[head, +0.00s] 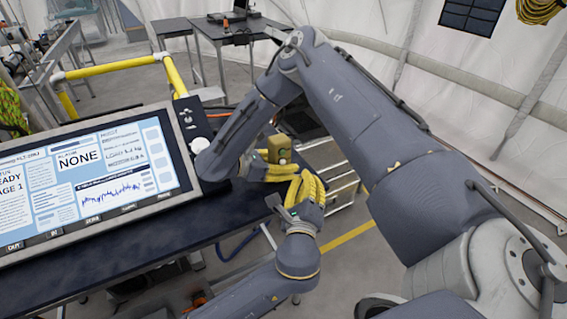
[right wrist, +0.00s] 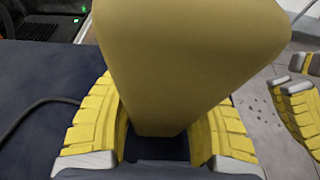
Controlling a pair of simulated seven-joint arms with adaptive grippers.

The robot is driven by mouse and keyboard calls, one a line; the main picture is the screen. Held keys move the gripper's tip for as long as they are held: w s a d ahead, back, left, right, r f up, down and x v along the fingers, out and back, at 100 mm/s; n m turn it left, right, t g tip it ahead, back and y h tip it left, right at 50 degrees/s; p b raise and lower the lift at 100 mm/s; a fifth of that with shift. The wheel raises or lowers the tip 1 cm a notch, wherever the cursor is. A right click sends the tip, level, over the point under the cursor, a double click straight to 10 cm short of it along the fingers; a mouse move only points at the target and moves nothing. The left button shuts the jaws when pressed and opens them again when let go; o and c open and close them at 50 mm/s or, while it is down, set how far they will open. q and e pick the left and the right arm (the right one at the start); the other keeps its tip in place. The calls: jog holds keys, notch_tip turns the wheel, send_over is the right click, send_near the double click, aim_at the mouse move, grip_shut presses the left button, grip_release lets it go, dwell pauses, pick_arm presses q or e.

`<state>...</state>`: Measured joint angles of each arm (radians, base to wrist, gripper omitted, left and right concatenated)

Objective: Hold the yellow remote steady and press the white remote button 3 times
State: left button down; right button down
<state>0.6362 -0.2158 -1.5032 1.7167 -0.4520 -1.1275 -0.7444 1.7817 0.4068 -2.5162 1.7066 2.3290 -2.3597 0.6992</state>
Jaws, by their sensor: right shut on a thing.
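The yellow remote (head: 278,147) is a boxy block held upright beyond the dark table's right side. A small white button (head: 283,162) shows low on its near face in the head view. My right gripper (head: 268,170) is shut on the remote. In the right wrist view the remote (right wrist: 185,60) fills the middle, its lower end between the yellow fingers (right wrist: 160,135). The button is not seen there. My left gripper (head: 305,187) is just in front of and below the remote, apparently close to it. Its yellow fingers bunch together in the picture, so their opening is unclear.
A large monitor (head: 90,180) stands on the dark table (head: 180,232) at left. A yellow rail (head: 115,67) runs behind it. A metal rack (head: 343,190) stands right of the grippers. A dark cable (right wrist: 40,104) lies left of the remote in the wrist view.

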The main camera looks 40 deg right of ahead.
dwell(0.3)
jog(key=c, duration=0.7)
grip_release()
jog(key=shift+a, duration=0.1)
